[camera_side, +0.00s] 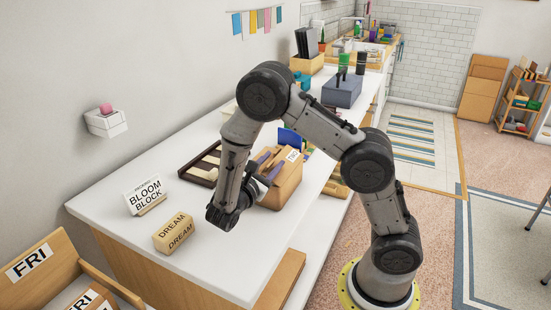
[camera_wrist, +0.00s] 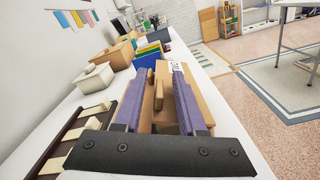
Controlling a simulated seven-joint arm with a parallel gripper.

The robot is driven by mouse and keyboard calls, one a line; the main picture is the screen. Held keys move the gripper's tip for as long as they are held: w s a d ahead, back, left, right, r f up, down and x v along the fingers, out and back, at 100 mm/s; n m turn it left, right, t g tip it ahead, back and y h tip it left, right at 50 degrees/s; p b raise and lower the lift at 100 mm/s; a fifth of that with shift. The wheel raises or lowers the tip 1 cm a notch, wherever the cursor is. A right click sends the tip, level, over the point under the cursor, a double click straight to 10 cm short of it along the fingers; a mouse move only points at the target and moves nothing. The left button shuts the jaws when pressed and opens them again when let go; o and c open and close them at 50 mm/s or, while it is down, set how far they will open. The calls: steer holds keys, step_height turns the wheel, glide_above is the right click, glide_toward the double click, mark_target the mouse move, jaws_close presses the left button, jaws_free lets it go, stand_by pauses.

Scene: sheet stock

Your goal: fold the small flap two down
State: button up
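A tan cardboard box (camera_side: 285,187) with a lettered white label stands on the white counter, partly behind my arm. In the wrist view, its cardboard (camera_wrist: 203,98) shows beyond and beside my fingers. My gripper (camera_side: 268,166) has two purple fingers at the box's top. In the wrist view, my gripper (camera_wrist: 165,62) is open, its fingers apart on either side of a narrow upright cardboard piece (camera_wrist: 159,76). I cannot tell whether they touch it, or which flap is small flap two. The dark gripper body hides the near part of the box.
A dark slatted tray (camera_side: 203,165) lies left of the box. A DREAM block (camera_side: 173,233) and a BLOOM BLOCK sign (camera_side: 147,193) stand nearer on the counter (camera_side: 120,225). A blue-grey container (camera_side: 342,91) stands farther back.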

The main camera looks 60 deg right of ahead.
steer(key=shift+d, duration=1.3)
steer(key=shift+c, duration=0.3)
jaws_close()
